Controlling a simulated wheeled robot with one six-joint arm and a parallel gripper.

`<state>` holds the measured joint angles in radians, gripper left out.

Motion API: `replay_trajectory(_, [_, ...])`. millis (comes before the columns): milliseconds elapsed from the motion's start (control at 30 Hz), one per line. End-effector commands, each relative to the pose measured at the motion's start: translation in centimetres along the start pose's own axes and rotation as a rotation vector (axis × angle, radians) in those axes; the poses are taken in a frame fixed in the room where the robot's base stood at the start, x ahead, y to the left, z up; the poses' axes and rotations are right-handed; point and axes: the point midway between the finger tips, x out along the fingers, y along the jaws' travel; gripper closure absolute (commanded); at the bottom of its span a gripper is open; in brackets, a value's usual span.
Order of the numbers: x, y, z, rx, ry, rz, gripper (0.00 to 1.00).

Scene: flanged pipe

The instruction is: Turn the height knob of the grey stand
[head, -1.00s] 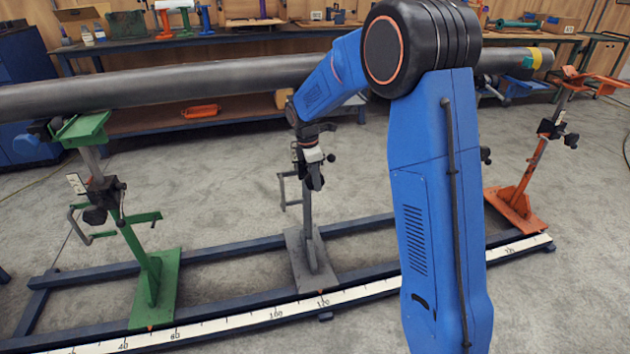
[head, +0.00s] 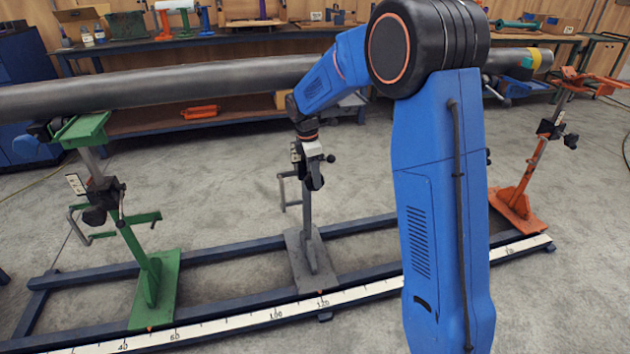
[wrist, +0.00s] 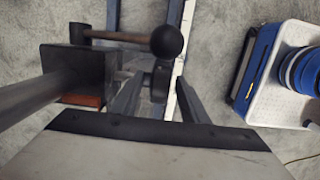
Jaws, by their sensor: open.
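The grey stand stands mid-floor, with its base plate (head: 304,262) on the blue rails and its post (head: 307,212) upright. My gripper (head: 316,183) is at the stand's upper part and covers much of it in the head view. In the wrist view my gripper (wrist: 158,98) is open, its two fingers reaching forward. A dark knob (wrist: 160,77) shows between and just beyond the fingertips; contact cannot be told. A black ball-ended lever (wrist: 167,41) lies beyond it. The stand's dark collar (wrist: 85,66) and grey tube (wrist: 40,96) are at the left.
A long dark pipe (head: 200,82) runs behind my arm. A green stand (head: 152,280) is at left, an orange stand (head: 517,203) at right. A white scale strip (head: 250,322) lies along the front rail. My blue-and-white base shows at right in the wrist view.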

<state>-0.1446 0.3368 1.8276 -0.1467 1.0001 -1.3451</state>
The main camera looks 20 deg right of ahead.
Motion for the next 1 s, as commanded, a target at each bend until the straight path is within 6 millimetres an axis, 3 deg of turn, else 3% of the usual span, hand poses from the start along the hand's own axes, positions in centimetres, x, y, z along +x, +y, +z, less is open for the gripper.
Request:
replay_trajectory(200, [-3.4, 0.1, 0.0, 0.0, 0.001, 0.002, 0.59])
replay_trajectory(400, [-5.1, 0.0, 0.0, 0.0, 0.0, 0.001, 0.59])
replay_trajectory(1000, [-5.3, 0.0, 0.0, 0.0, 0.0, 0.0, 0.59])
